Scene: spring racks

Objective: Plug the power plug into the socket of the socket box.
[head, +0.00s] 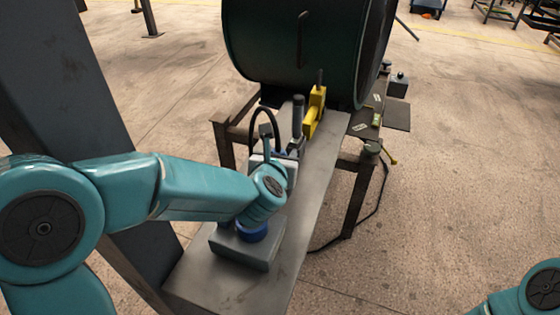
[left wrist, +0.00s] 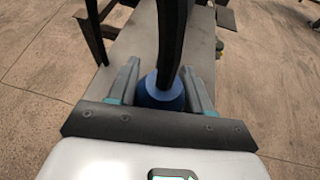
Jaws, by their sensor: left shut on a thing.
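The power plug (left wrist: 160,97) is blue with a thick black cable (left wrist: 172,35). In the left wrist view it sits between the two grey fingers of my left gripper (left wrist: 160,85), which is shut on it. In the head view this gripper (head: 288,152) is over the narrow metal bench, and the black cable arcs above it; the plug is mostly hidden. The grey socket box (head: 243,250) stands on the near part of the bench. Its round blue socket (head: 252,231) is on top, partly covered by my left wrist. Plug and socket look apart. My right gripper is out of view.
A yellow clamp (head: 314,113) stands on the bench (head: 315,165) beyond my gripper. A large dark drum (head: 300,45) rests on a rack behind it. A dark post (head: 75,85) rises at the left.

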